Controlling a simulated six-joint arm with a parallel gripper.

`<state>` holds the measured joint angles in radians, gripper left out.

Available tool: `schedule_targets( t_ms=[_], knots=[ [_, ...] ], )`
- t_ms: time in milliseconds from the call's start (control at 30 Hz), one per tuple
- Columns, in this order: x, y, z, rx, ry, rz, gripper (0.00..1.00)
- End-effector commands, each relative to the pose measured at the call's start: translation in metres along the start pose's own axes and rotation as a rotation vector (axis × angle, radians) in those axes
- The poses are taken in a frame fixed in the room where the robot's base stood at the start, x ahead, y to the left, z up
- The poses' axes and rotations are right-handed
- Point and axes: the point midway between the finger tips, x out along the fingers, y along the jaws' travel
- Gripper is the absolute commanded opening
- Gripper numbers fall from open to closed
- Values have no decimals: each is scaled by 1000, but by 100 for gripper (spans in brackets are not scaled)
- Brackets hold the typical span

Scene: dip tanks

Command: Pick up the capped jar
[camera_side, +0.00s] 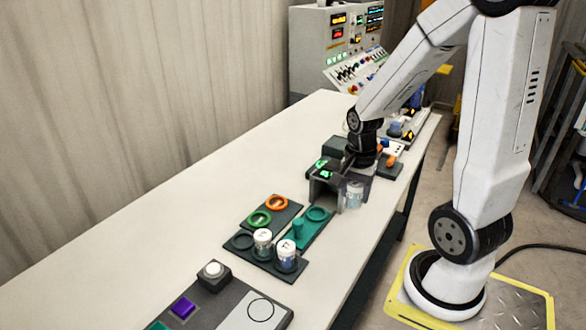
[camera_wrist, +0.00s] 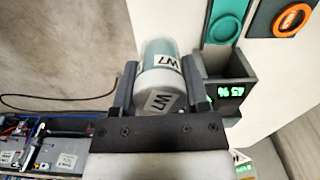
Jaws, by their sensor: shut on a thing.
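The capped jar (camera_wrist: 163,62) is clear with a teal tint, has a white cap and carries W7 labels. In the wrist view it lies between the two fingers of my gripper (camera_wrist: 158,70), which is shut on its sides. In the side view the jar (camera_side: 353,194) hangs or stands under my gripper (camera_side: 354,180), beside the front of a dark tank unit (camera_side: 324,187). I cannot tell whether its base touches the table. My wrist and the unit hide part of the gripper.
The tank unit has green displays (camera_wrist: 225,90). Two white-capped jars (camera_side: 263,240) (camera_side: 287,255) stand in a dark rack. Orange (camera_side: 276,203), green (camera_side: 260,218) and teal (camera_side: 317,214) rings lie nearby. A button (camera_side: 213,270) is in front. The table's left side is clear.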

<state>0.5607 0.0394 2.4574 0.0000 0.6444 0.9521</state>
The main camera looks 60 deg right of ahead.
Motion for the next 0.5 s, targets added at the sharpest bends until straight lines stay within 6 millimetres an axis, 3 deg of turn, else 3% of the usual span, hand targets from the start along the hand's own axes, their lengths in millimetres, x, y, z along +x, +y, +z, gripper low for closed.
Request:
schedule_targets(
  t_ms=[500],
  knots=[
    [-4,8,4,0,0,0,0]
  ],
)
